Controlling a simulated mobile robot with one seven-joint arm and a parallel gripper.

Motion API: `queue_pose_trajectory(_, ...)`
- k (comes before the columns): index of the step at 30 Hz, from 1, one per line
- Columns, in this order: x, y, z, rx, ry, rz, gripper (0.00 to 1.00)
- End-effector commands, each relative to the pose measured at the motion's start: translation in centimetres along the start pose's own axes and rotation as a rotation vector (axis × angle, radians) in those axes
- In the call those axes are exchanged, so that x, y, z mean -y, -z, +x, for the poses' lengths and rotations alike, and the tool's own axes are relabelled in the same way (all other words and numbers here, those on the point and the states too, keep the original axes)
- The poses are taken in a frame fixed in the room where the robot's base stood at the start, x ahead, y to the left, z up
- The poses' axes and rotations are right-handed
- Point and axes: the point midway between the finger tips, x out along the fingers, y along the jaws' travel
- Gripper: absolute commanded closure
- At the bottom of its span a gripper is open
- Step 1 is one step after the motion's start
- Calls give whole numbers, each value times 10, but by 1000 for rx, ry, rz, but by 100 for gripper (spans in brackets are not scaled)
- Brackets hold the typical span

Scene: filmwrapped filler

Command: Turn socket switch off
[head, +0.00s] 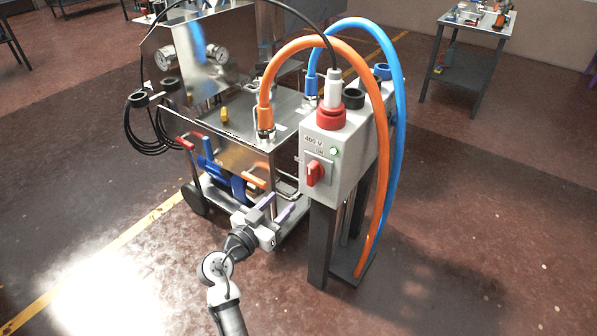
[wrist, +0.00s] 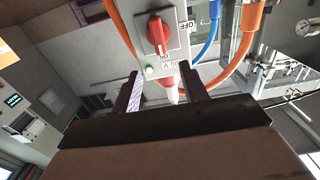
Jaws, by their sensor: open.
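The red rotary switch (head: 315,173) sits on the front of a grey socket box (head: 342,185) marked 400 V. In the wrist view the box appears upside down, and the red switch (wrist: 158,36) has its handle roughly in line with the ON label; the OFF label is to its side. A pale green lamp (head: 334,151) is near the switch. My gripper (head: 277,207) is open and empty, below and left of the switch, apart from it. In the wrist view my gripper's two fingers (wrist: 161,75) point toward the box, with the switch beyond them.
A black cable's plug (head: 333,92) is in the red socket on top of the box. Orange (head: 372,75) and blue (head: 398,95) hoses arch beside it. A steel machine cart (head: 240,150) stands close on the left. Floor in front and right is clear.

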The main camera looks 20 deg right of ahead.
Motion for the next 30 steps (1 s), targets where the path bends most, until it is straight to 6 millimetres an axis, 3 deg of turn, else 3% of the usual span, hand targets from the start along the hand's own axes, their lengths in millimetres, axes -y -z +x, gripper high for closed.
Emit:
queue_pose_trajectory(5, -2, 3, 20, -1, -8, 0, 56)
queue_pose_trajectory(18, -1, 3, 110, 0, -4, 0, 56)
queue_pose_trajectory(24, 0, 2, 131, -1, -1, 0, 56)
queue_pose_trajectory(30, 0, 0, 137, -1, -1, 0, 56)
